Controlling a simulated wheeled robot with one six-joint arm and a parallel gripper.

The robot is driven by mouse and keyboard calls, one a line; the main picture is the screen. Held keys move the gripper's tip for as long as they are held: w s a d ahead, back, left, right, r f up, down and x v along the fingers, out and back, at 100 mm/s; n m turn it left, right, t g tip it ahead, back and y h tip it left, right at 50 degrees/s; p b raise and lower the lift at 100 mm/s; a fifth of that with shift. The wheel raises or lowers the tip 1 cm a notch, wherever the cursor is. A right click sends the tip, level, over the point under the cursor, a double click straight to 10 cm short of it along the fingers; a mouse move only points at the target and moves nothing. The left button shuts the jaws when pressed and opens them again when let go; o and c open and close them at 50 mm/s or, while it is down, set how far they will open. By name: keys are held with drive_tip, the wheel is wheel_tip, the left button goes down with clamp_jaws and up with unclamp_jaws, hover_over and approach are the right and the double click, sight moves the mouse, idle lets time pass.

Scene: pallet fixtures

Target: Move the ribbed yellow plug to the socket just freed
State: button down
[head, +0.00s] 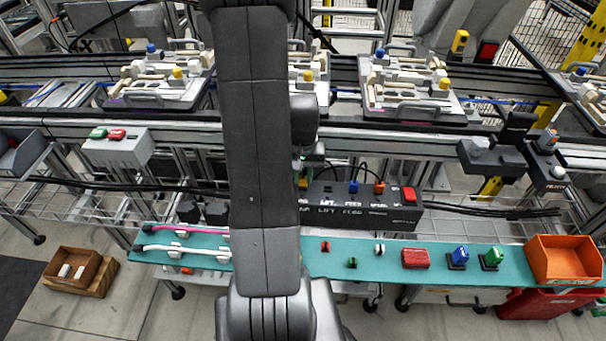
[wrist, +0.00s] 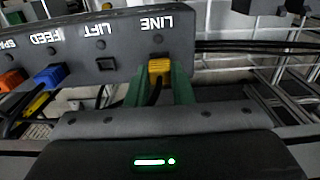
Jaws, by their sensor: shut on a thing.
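The yellow plug (wrist: 159,70) is at the LINE position of the dark socket box (wrist: 215,38), with its dark cable hanging below. The green fingers of my gripper (wrist: 160,78) are shut on it from both sides. I cannot tell how deep it sits in the socket. The LIFT socket (wrist: 105,63) beside it is an empty square hole. A blue plug (wrist: 48,76) is at FEED and an orange plug (wrist: 11,79) is farther left.
The socket box (head: 335,212) carries a red button (head: 409,194). In front, a teal shelf (head: 300,260) holds small parts, a red block (head: 415,258) and an orange bin (head: 563,262). Black cables run right of the box. A conveyor with loaded pallets (head: 410,88) lies behind.

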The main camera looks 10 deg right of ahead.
drive_tip(key=shift+f, duration=0.35)
idle(0.4)
drive_tip(key=c, duration=1.2)
unclamp_jaws()
wheel_tip(320, 180, up, 14)
drive_tip(key=shift+f+p, duration=0.1)
drive_tip(key=shift+p, duration=0.3)
wheel_tip(320, 180, down, 14)
drive_tip(key=shift+r+b, duration=0.2)
drive_tip(key=shift+b, duration=0.45)
drive_tip(key=shift+r, duration=0.1)
drive_tip(key=shift+r, duration=0.1)
